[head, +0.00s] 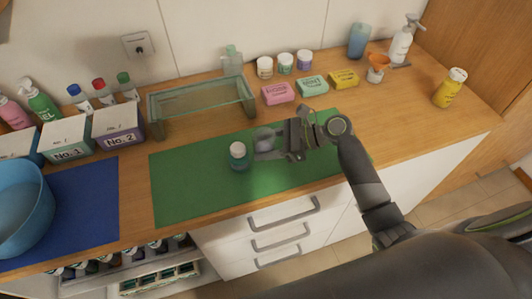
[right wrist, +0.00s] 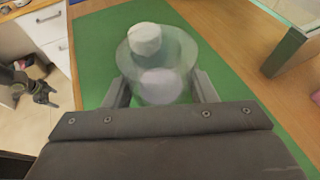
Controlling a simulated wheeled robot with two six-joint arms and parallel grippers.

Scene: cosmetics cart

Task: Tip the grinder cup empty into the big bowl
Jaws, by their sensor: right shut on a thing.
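My right gripper (head: 283,147) is over the green mat (head: 190,200) and shut on a clear, see-through cup, the grinder cup (head: 264,136). In the right wrist view the cup (right wrist: 160,84) is between the two fingers, with a pale, whitish round shape seen in it. A small teal bottle with a white cap (head: 238,157) stands on the mat just left of the cup in the head view. The big blue bowl (head: 40,215) is at the far left, cut by the picture edge. A dark gripper, seemingly my left one (right wrist: 40,88), shows small in the right wrist view.
A blue mat (head: 85,205) lies by the bowl. Boxes No.1 (head: 68,140) and No.2 (head: 118,127) stand behind it. A glass rack (head: 200,105) stands behind the green mat. Soaps, jars and bottles line the back right. The left part of the green mat is clear.

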